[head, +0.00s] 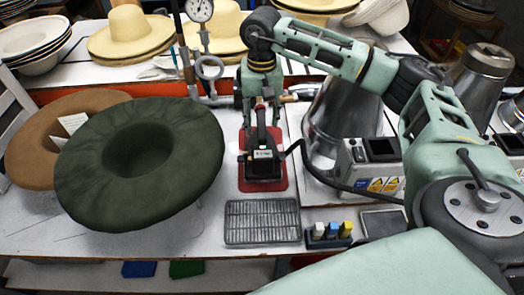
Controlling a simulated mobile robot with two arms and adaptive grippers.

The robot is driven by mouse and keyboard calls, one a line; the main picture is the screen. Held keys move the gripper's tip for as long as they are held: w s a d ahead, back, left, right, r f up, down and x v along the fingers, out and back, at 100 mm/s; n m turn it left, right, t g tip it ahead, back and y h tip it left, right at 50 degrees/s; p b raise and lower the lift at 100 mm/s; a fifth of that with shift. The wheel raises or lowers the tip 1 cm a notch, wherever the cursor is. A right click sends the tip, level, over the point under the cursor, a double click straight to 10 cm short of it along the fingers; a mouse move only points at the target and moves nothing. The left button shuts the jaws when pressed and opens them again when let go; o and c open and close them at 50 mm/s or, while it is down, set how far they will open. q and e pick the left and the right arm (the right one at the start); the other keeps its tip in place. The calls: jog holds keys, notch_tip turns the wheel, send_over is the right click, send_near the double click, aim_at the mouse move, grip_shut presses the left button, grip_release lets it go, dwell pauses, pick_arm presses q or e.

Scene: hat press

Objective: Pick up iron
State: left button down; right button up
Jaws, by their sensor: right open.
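The iron (263,165), dark with a small lit green display on its near face, stands on a red mat (277,184) near the middle of the table. My right gripper (261,116) comes down from above, at the top of the iron by its handle. It is open, and its fingers are partly lost against the iron, so I cannot tell whether they touch the handle. My left gripper is not in view.
A dark green hat (140,150) and a brown hat (50,135) lie left. A metal grate (262,221) and a small block holder (328,236) are in front. A control box (372,165), its cable and a metal cone (345,115) are right. Straw hats (130,35) stand behind.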

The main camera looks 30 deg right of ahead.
aim_at(261, 131)
jog(key=shift+f+p, duration=0.3)
jog(key=shift+f, duration=1.4)
grip_shut()
jog(key=shift+w+r, duration=0.1)
jog(key=shift+r, duration=0.1)
